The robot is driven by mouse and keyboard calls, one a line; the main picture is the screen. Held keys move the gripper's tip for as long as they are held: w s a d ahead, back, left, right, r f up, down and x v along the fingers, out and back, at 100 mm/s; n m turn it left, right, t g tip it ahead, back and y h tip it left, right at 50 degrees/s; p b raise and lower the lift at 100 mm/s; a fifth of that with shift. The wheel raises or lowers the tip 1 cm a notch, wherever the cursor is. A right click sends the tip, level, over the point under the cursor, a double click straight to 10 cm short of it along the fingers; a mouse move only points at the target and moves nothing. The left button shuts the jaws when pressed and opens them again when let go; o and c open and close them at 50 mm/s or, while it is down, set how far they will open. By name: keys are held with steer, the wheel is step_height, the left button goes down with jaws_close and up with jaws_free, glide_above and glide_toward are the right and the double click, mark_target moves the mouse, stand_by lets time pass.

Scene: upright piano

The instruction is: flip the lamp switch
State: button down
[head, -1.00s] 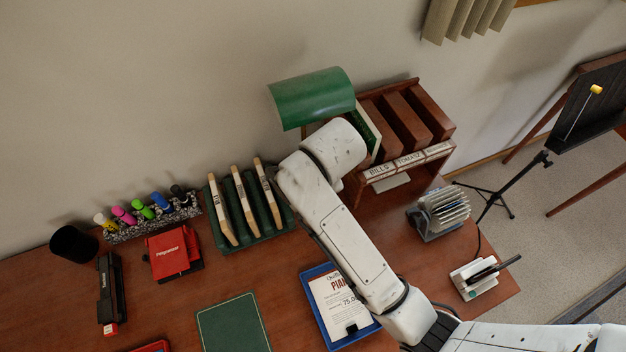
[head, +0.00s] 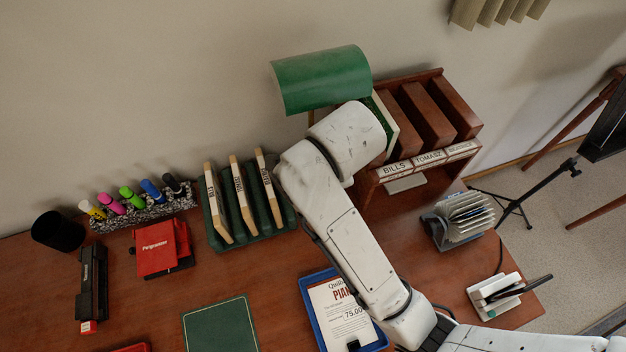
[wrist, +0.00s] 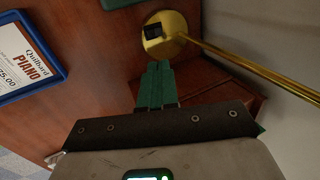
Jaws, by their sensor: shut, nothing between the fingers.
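The lamp's green shade (head: 320,80) is at the upper middle of the head view, in front of the wall. My arm hides the lamp's base there. In the wrist view the round brass lamp base (wrist: 177,46) stands on the brown desk, with its brass stem (wrist: 250,66) running to the right. A small black switch (wrist: 153,31) sits on the base. My gripper (wrist: 158,66) shows as green fingers, shut and empty. Its tips point at the base just below the switch in the picture; I cannot tell whether they touch. The head view hides my gripper.
A wooden file shelf (head: 455,80) stands right of the lamp. A blue-framed tray (head: 309,302) with a piano flyer lies in front, and a metal card holder (head: 437,233) is at right.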

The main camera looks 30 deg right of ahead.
steer(key=x, duration=1.3)
steer(key=shift+f, duration=0.4)
